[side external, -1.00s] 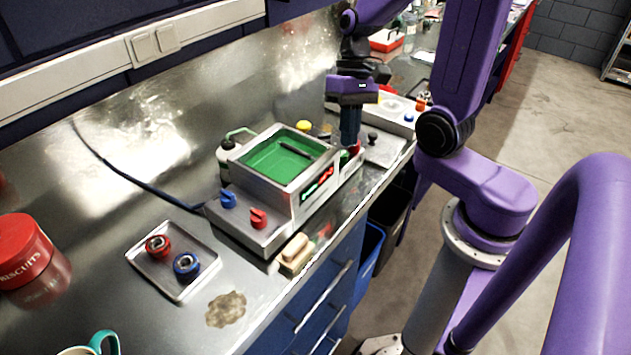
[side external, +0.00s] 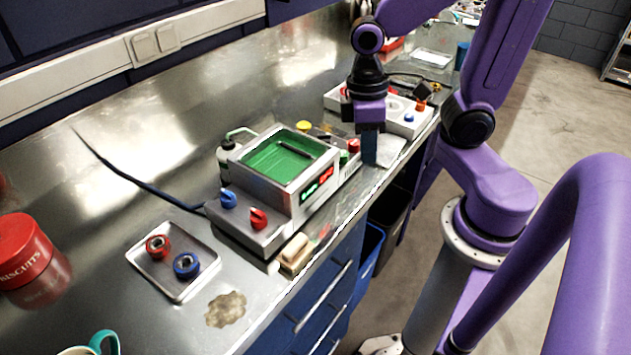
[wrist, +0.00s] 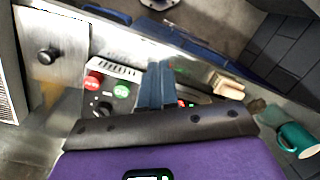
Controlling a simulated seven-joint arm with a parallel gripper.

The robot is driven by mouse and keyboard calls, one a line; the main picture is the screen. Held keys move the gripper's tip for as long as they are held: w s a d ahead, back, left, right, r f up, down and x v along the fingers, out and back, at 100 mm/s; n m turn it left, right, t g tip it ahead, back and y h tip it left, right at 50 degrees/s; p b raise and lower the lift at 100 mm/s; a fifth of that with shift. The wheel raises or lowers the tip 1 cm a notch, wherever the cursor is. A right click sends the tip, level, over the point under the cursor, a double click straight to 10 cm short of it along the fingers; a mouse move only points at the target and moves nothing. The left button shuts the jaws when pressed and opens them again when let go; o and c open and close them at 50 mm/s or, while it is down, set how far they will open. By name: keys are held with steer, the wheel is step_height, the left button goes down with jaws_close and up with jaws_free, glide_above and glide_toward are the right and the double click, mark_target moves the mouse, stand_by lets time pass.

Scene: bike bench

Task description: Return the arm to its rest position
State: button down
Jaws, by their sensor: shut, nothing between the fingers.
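My gripper (side external: 370,145) points down above the bench's front edge, to the right of the machine with the green basin (side external: 280,158). Its fingers are together with nothing between them. In the wrist view the shut fingers (wrist: 157,85) stand beside the machine's panel, which has a red button (wrist: 93,82), a green button (wrist: 122,90) and a black knob (wrist: 102,107). I cannot tell exactly how high the fingertips are above the bench. The arm is bent over the bench from its base on the right.
A blue knob (side external: 228,199) and a red knob (side external: 258,218) sit on the machine's front. A tray (side external: 150,267) holds a red ring and a blue ring. A sponge-like block (side external: 294,252) lies near the edge. A biscuit tin (side external: 22,250) stands left. A white panel (side external: 425,122) lies behind the gripper.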

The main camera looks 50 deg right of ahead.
steer(key=s+a+n+t, duration=0.1)
steer(key=s+a+n, duration=0.1)
steer(key=s+n, duration=0.4)
steer(key=shift+s+r+t, duration=0.3)
steer(key=shift+s+r, duration=0.15)
steer(key=shift+s, duration=0.25)
